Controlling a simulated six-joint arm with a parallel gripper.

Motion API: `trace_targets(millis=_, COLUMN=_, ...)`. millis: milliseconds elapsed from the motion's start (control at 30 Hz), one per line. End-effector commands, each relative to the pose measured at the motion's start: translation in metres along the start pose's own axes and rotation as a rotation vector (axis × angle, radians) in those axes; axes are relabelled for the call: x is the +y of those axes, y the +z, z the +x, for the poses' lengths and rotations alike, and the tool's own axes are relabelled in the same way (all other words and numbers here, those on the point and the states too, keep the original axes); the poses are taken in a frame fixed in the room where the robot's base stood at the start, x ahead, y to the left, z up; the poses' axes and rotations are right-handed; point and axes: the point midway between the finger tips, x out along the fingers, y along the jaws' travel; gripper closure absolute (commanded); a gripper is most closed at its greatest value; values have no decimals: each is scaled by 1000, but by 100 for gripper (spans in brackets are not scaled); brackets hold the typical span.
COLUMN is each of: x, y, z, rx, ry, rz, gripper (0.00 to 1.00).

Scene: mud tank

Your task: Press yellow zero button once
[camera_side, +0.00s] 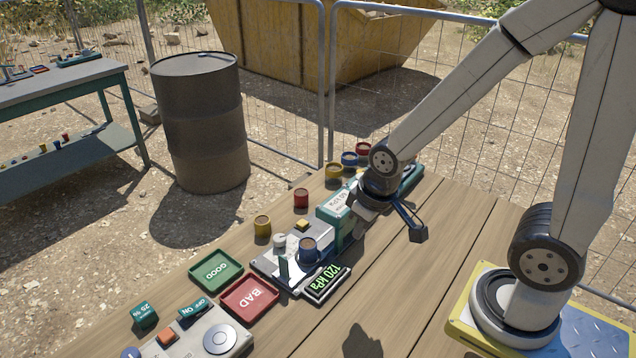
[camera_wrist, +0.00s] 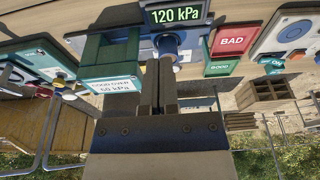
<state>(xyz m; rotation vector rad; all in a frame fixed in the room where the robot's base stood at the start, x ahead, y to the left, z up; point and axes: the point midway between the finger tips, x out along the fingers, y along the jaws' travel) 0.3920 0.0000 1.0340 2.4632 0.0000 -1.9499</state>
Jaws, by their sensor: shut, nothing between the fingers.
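The yellow button (camera_side: 302,225) sits on the far edge of a grey tester plate (camera_side: 262,262) in the side view. I cannot make it out in the wrist view, where my fingers cover part of the plate. The tester's display (camera_side: 327,282) reads 120 kPa and also shows in the wrist view (camera_wrist: 178,14). A blue-sided cup (camera_side: 309,250) stands on the plate; its blue side shows just past my fingertips in the wrist view (camera_wrist: 168,41). My gripper (camera_side: 354,224) is shut and empty, beside the green block and to the right of the button. Its fingers (camera_wrist: 158,66) are together.
GOOD (camera_side: 217,270) and BAD (camera_side: 249,299) trays lie left of the tester. Yellow (camera_side: 263,226) and red (camera_side: 301,198) cups stand behind. The right tabletop is clear.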

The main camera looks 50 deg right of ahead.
Motion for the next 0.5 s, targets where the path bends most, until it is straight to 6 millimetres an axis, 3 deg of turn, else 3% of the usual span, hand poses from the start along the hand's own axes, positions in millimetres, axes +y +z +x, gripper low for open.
trace_targets(millis=267, x=0, y=-3, z=-7, rx=4, ry=0, rz=0, gripper=100)
trace_targets(millis=500, x=0, y=-7, z=-27, rx=4, ry=0, rz=0, gripper=100)
